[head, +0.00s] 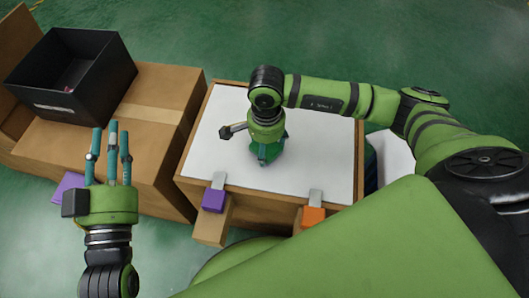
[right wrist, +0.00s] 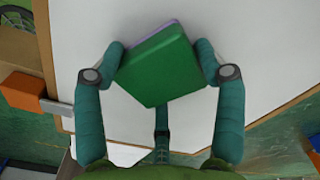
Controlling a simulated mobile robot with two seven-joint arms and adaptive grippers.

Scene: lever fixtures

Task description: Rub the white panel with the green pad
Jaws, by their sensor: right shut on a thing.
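The white panel (head: 320,135) lies in a wooden frame at the middle of the head view. My right gripper (head: 264,160) points down over the left-centre part of the panel. In the right wrist view, its fingers are shut on the green pad (right wrist: 160,68), which has a thin purple edge on its far side. The white panel (right wrist: 245,50) fills the background behind the pad. I cannot tell whether the pad touches the panel. In the head view the pad is mostly hidden by the gripper. My left gripper (head: 111,135) is open and empty, left of the panel.
A black open bin (head: 75,100) with a small red thing inside stands on a cardboard box (head: 160,115) at the left. A purple block (head: 213,200) and an orange block (head: 313,217) on metal tabs sit at the panel's front edge. Green floor lies behind.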

